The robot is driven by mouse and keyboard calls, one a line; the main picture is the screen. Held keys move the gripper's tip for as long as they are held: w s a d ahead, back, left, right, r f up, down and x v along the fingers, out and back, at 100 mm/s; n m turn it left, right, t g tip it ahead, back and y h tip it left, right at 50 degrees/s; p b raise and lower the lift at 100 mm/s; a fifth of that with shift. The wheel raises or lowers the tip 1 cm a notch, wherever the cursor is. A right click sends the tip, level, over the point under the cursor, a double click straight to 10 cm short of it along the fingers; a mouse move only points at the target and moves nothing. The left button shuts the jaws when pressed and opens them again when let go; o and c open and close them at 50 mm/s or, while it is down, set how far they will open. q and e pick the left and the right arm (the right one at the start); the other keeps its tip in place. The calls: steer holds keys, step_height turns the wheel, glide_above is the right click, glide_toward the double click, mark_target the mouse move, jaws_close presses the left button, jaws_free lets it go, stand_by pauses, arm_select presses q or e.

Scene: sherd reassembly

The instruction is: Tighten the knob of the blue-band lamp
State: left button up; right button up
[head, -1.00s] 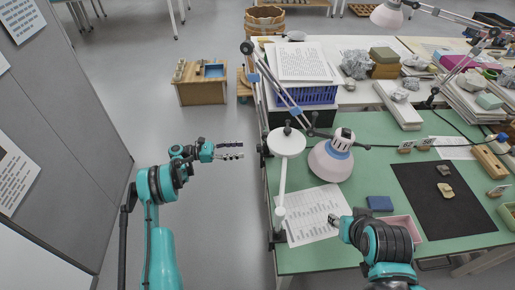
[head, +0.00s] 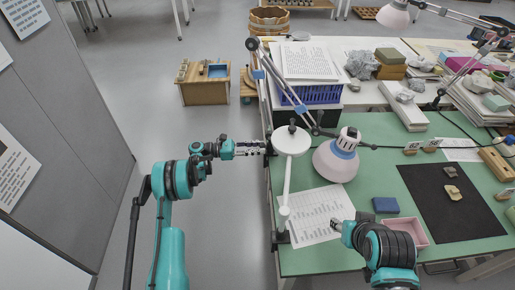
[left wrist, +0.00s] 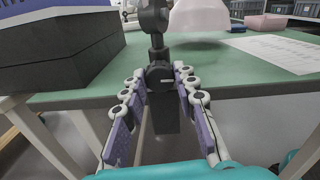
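The blue-band lamp (head: 335,160) has a pale shade with a blue band and a jointed arm, over the near left of the green table. In the left wrist view, a dark round knob (left wrist: 160,78) on a clamp at the table edge lies between my left fingertips. I cannot tell whether they touch it. My left gripper (head: 264,148) reaches the table's left edge in the head view; its fingers also show in the left wrist view (left wrist: 161,74), apart on both sides of the knob. My right gripper (head: 337,225) is over the table near the paper, its fingers too small to read.
A white round-headed arm (head: 291,140) stands right beside my left gripper. A printed sheet (head: 318,208), a blue block (head: 385,205), a pink tray (head: 418,235) and a black mat (head: 440,215) lie on the table.

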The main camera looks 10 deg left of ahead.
arm_select(q)
jaws_close()
steer(key=shift+m, duration=2.2)
steer(key=o, duration=0.9)
jaws_free()
steer(key=v, duration=1.2)
